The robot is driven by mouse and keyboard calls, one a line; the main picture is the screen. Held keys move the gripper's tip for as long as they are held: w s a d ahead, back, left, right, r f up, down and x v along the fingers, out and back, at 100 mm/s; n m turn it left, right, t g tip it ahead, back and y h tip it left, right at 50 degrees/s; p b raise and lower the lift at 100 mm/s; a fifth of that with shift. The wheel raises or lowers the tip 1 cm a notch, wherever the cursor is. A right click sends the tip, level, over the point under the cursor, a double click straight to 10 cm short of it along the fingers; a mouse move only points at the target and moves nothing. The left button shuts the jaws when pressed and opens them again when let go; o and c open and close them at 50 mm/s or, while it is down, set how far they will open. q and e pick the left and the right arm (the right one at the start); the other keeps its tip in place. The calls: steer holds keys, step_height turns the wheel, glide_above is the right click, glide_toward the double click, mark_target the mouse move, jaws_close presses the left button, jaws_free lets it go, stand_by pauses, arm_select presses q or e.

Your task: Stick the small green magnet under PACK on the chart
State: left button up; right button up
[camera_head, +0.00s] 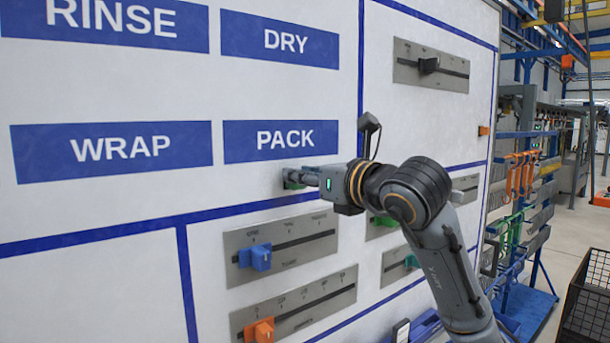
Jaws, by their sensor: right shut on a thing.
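The chart (105,220) is a white board with blue labels. The PACK label (281,141) is on its right part, with DRY above it and WRAP to its left. My right gripper (294,178) is just below the PACK label, close to the board, and shut on the small green magnet (291,185). Only a bit of green shows at the fingertips; the fingers hide the rest. I cannot tell whether the magnet touches the board. My left gripper is not in view.
Below the chart are slider panels with a blue knob (258,257) and an orange knob (260,330). Green knobs (411,261) sit behind my right arm. Another slider (429,65) is at upper right. A dark wire crate (587,300) stands at far right.

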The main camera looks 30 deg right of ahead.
steer(key=shift+w, duration=0.35)
stand_by(0.7)
